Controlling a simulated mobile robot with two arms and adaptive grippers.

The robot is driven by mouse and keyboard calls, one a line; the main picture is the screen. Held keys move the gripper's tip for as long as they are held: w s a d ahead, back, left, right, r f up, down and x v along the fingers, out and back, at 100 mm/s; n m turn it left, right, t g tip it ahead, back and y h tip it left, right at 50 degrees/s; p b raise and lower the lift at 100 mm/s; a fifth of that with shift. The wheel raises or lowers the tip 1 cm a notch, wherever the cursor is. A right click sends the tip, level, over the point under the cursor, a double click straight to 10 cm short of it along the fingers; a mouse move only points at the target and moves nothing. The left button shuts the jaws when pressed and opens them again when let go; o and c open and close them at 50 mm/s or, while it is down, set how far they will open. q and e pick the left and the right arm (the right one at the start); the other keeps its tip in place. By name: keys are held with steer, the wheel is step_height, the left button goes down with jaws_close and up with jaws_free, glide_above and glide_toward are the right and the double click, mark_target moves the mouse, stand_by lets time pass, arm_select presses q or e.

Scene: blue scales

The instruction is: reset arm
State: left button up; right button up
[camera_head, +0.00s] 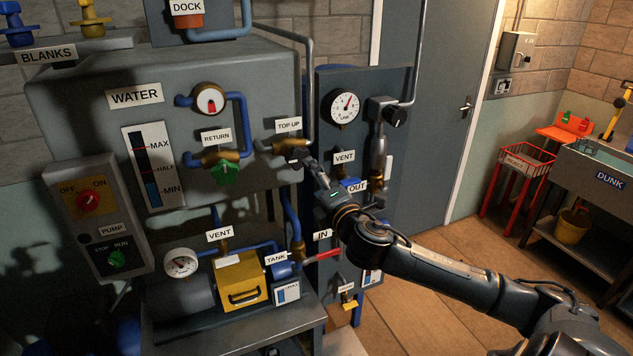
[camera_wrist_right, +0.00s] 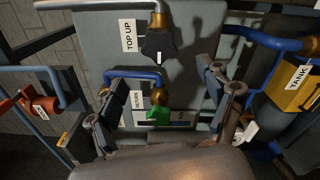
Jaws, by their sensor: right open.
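My right arm reaches in from the lower right of the head view, and its gripper (camera_head: 308,163) is just below and right of the brass TOP UP valve (camera_head: 277,146). In the right wrist view, the gripper's fingers (camera_wrist_right: 158,88) are spread apart with nothing held between them. The black TOP UP knob (camera_wrist_right: 158,45) with a white mark is above the space between the fingertips, seemingly apart from them. The green RETURN knob (camera_wrist_right: 158,114) shows farther down, behind that space. My left gripper is in neither view.
The grey WATER tank (camera_head: 80,115) fills the left. The dark panel (camera_head: 335,80) with a gauge (camera_head: 342,106) and pipes stands close behind the gripper. A yellow box (camera_head: 240,278) sits below. Open floor (camera_head: 425,315) lies to the right, before the DUNK basin (camera_head: 597,180).

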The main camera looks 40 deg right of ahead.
steer(key=shift+f, duration=0.1)
stand_by(0.5)
steer(key=s+d+f+m+g+b, duration=0.2)
steer(key=f, duration=1.2)
steer(key=s+d+f+m+g+b, duration=0.1)
steer(key=s+d+f+m+g, duration=0.15)
steer(key=f, duration=1.05)
steer(key=s+d+f+m+g+b, duration=0.1)
steer(key=f+m+g+b, duration=0.15)
steer(key=f, duration=1.15)
steer(key=s+a+f+m+g+y+b, duration=0.1)
steer(key=s+a+f+m+g, duration=0.15)
steer(key=s+f, duration=0.6)
steer(key=s+a+f+m+g, duration=0.25)
steer(key=s+f, duration=0.35)
steer(key=f, duration=0.6)
steer(key=s+a+f+m+g+y+b, duration=0.1)
steer(key=s+a+f, duration=0.5)
steer(key=s, duration=0.4)
steer(key=s+a+f+m+g+y+b, duration=0.1)
steer(key=s+a+f+m+g, duration=0.1)
steer(key=s+a+f, duration=0.3)
steer(key=s+a+f+m+g+y+b, duration=0.1)
steer(key=s+a+f, duration=0.5)
steer(key=s, duration=0.8)
step_height(320, 180, down, 2)
steer(key=shift+s+a+g, duration=0.3)
steer(key=shift+s, duration=0.05)
